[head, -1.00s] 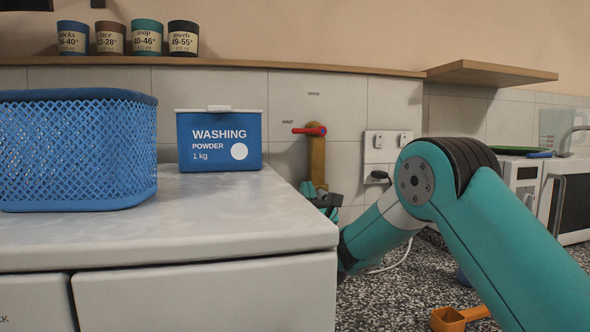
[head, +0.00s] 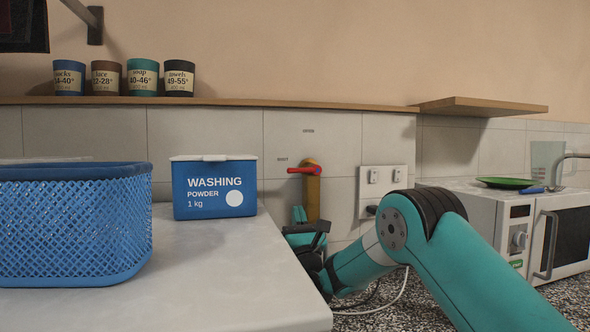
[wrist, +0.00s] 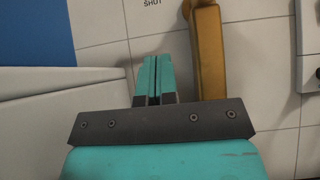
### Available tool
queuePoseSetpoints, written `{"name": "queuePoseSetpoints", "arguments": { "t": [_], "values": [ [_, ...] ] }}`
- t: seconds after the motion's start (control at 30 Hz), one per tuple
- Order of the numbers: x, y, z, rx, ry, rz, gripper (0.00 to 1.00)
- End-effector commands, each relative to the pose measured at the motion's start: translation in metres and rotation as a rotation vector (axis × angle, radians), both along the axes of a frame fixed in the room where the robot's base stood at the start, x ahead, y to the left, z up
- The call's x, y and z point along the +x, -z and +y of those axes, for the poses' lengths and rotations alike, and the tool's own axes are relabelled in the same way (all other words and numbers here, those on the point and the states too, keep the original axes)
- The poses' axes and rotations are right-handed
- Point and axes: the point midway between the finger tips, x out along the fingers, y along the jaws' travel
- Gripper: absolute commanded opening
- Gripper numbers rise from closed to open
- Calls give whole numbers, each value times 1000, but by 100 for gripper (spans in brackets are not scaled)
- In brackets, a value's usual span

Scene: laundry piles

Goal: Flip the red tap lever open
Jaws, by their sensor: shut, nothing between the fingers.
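The red tap lever (head: 304,170) lies level at the top of a brass pipe (head: 313,200) on the tiled wall. It points left, towards the small SHUT mark (head: 282,159); another mark (head: 308,131) is above. My gripper (head: 299,214) is below the lever, in front of the pipe's left side, apart from the lever. In the wrist view my gripper (wrist: 157,60) has its two teal fingers together and empty, left of the pipe (wrist: 209,50). The SHUT mark (wrist: 152,3) is at that view's top edge; the red lever is not visible there.
A blue washing powder box (head: 214,188) and a blue basket (head: 75,225) stand on the grey worktop (head: 215,265), left of my gripper. A socket plate (head: 383,192) is right of the pipe. A shelf with several cups (head: 143,78) runs above.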

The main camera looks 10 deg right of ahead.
Motion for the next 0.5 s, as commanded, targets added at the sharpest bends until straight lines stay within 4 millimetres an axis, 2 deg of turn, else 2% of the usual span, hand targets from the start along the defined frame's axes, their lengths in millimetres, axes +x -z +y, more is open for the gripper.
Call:
{"name": "queuePoseSetpoints", "arguments": {
  "t": [0.03,0.5],
  "values": [
    [4,-11,0,-1,1,2,0],
    [31,-38,0,0,0,3,0]
  ]
}}
